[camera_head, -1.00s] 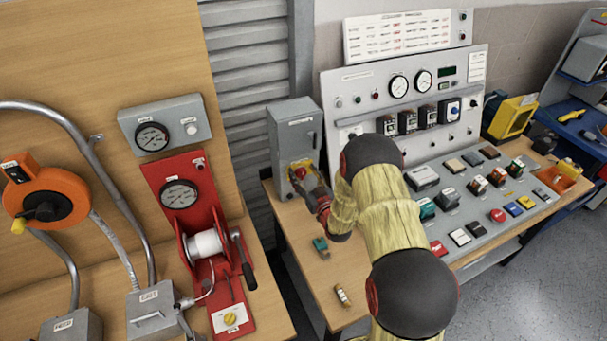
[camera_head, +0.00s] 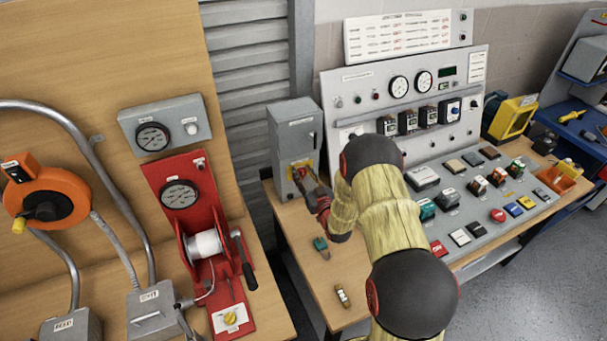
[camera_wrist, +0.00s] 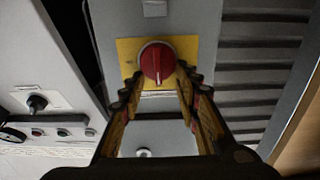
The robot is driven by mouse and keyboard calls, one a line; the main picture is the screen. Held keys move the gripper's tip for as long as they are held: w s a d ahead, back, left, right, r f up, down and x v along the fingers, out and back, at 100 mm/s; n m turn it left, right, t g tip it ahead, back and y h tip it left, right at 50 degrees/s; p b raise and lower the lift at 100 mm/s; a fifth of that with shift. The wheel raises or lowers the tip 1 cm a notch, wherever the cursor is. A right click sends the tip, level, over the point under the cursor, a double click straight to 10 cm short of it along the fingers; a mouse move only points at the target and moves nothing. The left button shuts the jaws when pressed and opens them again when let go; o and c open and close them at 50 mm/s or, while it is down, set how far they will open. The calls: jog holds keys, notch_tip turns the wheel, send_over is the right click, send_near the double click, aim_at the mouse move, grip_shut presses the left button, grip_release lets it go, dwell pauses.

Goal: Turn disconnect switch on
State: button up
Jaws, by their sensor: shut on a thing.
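The disconnect switch is a grey box (camera_head: 296,135) standing at the back left of the right-hand table. On its front is a yellow plate (camera_wrist: 126,50) with a round red rotary knob (camera_wrist: 157,62). The knob's raised grip runs roughly up and down in the wrist view. My gripper (camera_wrist: 158,78) has one finger on each side of the knob's lower part and is shut on it. In the head view my gripper (camera_head: 303,174) reaches the box front from the right, and the fingers partly hide the knob and plate.
A control panel (camera_head: 330,95) with gauges and buttons stands right of the box. A small green part (camera_head: 320,243) and a small cylindrical part (camera_head: 343,296) lie on the table (camera_head: 305,265) in front. A red winch stand (camera_head: 172,165) is to the left.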

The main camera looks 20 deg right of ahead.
jog(key=shift+d+m, duration=0.2)
jog(key=shift+m, duration=0.1)
jog(key=m+b, duration=0.1)
jog(key=m, duration=0.1)
jog(key=d+m+b, duration=0.1)
jog(key=m+b, duration=0.1)
jog(key=shift+f, duration=0.15)
jog(key=m, duration=0.1)
jog(key=m+b, duration=0.1)
jog(key=m, duration=0.3)
jog(key=shift+d+f, duration=0.25)
jog(key=shift+d, duration=0.05)
jog(key=m+b, duration=0.1)
jog(key=m, duration=0.1)
jog(key=f+m, duration=0.1)
jog(key=m, duration=0.2)
jog(key=shift+d+b, duration=0.2)
jog(key=shift+b, duration=0.15)
jog(key=shift+s+f+m, duration=0.1)
jog(key=shift+f+m, duration=0.05)
jog(key=shift+m, duration=0.65)
jog(key=shift+f+m, duration=0.15)
jog(key=shift+m, duration=0.65)
jog(key=shift+f, duration=0.2)
jog(key=shift+c, duration=0.2)
jog(key=o, duration=0.9)
jog(key=shift+a, duration=0.1)
jog(key=o, duration=0.4)
jog(key=shift+r, duration=0.2)
jog(key=shift+c, duration=0.2)
